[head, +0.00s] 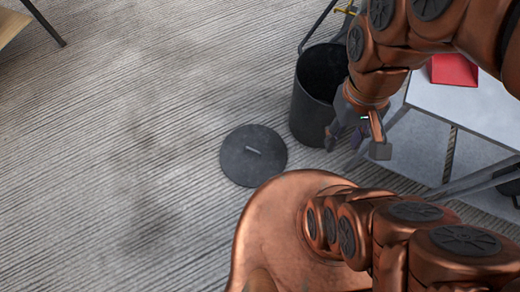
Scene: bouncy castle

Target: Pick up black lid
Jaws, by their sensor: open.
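The black lid (238,165) is a round dark disc with a small light handle bar at its middle. It lies flat on the grey striped carpet in the head view, left of my gripper. My gripper (356,146) is open and hangs in front of the black bin's right side, to the right of the lid and apart from it. I see nothing between its fingers. Its fingertips are small and partly overlap the background.
A black bin (312,98) stands just behind and right of the lid. A light table (440,104) with a red object (454,69) is at the right. A wooden furniture edge (12,25) shows at the top left. The carpet (110,150) left of the lid is clear.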

